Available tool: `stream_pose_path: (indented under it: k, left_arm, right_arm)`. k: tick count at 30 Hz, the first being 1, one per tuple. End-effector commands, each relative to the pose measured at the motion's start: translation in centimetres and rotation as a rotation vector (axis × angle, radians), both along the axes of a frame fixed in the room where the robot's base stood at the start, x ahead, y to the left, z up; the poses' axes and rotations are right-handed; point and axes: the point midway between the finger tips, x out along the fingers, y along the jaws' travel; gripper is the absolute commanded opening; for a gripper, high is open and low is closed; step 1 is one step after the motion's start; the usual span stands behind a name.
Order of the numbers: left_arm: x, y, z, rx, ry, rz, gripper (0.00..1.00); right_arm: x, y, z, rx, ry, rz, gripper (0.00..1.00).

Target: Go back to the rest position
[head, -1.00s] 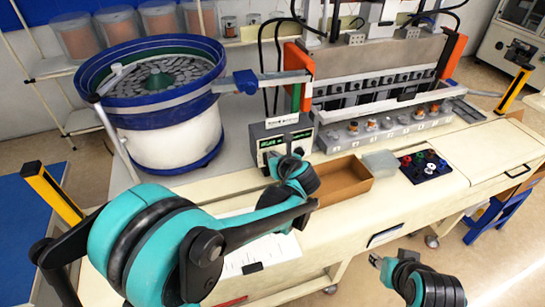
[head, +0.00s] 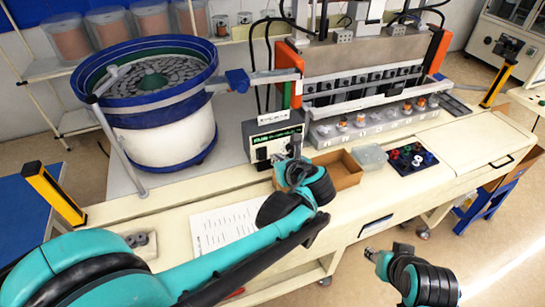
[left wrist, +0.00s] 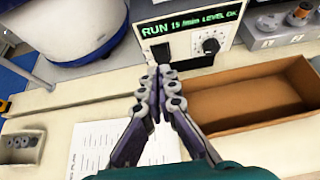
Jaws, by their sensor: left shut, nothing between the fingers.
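My left gripper (head: 283,158) is in front of the control box (head: 275,138) in the head view, largely hidden by its own wrist. In the left wrist view the two dark fingers (left wrist: 158,76) meet at their tips with nothing between them. They point at the front of the box, whose display (left wrist: 190,24) reads RUN in green; I cannot tell the exact gap. My right gripper (head: 371,254) is low in the head view, in front of the bench and clear of it. Its fingers are too small to judge.
An open brown box (left wrist: 250,98) lies right of the left fingers. A printed sheet (head: 225,228) and a grey holed block (head: 141,243) lie on the bench. The blue-rimmed bowl feeder (head: 150,95) stands at left. A black tray with coloured parts (head: 411,160) is at right.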

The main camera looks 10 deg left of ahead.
Motion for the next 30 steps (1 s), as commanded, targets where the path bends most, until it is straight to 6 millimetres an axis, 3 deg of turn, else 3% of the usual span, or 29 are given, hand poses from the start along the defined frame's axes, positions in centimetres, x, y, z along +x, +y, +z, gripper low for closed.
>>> stream_pose_path:
  k: [6,22,26,30]
  left_arm:
    - [-0.6,-0.4,0.8,0.0,0.0,0.001,0.0]
    - [-1.1,0.2,0.3,-0.046,-0.011,0.028,0.0]
    - [-3.5,2.4,-1.9,-0.293,-0.074,0.184,0.0]
    - [-8.5,5.2,-5.9,-0.771,-0.207,0.534,0.0]
  right_arm:
    - [0.0,0.0,0.2,0.0,0.0,0.0,0.4]
    - [0.0,0.0,-0.1,0.0,0.0,0.0,0.4]
    - [0.0,0.0,-1.7,0.0,0.0,0.0,0.4]
    - [0.0,0.0,-4.2,0.0,0.0,0.0,0.4]
